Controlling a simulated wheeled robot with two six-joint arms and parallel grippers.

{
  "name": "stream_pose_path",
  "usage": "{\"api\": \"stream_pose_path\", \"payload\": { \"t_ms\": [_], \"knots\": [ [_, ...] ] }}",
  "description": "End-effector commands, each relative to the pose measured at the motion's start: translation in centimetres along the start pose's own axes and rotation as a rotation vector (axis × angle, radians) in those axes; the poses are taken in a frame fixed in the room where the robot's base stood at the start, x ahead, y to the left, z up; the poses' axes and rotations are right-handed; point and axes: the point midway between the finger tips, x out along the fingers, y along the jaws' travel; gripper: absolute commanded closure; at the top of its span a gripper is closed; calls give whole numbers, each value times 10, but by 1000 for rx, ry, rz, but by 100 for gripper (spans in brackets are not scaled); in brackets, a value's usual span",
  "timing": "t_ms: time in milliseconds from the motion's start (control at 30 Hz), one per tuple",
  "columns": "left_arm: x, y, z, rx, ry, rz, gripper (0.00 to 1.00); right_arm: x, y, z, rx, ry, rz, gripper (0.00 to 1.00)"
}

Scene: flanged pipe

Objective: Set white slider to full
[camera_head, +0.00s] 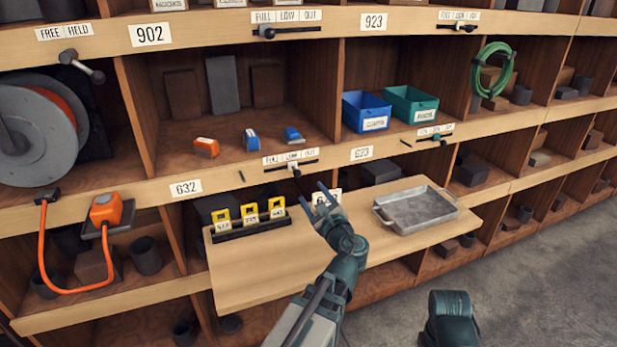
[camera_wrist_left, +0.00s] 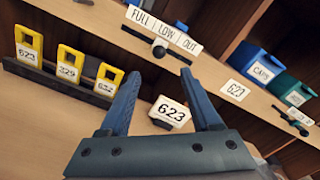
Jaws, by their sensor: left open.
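The white slider (camera_head: 294,168) sits on a short dark rail on the shelf edge, under a FULL | LOW | OUT label (camera_head: 290,157). It stands about under LOW, the middle mark. It also shows in the left wrist view (camera_wrist_left: 159,50), beyond the fingers. My left gripper (camera_head: 325,190) is open, below and to the right of the slider and apart from it. In the left wrist view its fingers (camera_wrist_left: 166,95) have a white 623 card (camera_wrist_left: 170,112) showing between them; I cannot tell whether they touch it. My right gripper is not in view.
A wooden pull-out board (camera_head: 260,285) holds a rack of yellow tags (camera_head: 250,216) and a metal tray (camera_head: 420,210). Blue (camera_head: 366,112) and teal (camera_head: 409,105) bins stand on the shelf above. Other sliders (camera_head: 268,33) sit on nearby edges. Air before the slider is clear.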

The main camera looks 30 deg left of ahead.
Motion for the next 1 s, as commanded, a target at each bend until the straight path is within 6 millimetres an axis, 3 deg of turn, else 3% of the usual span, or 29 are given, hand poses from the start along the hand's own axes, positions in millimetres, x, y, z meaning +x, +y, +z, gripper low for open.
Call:
{"api": "stream_pose_path", "payload": {
  "t_ms": [167,700,1000],
  "knots": [
    [13,-1,0,-3,-1,4,36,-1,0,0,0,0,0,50],
    [114,0,0,-5,0,5,36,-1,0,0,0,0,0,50],
    [137,0,0,-6,1,4,36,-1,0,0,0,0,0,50]
  ]
}}
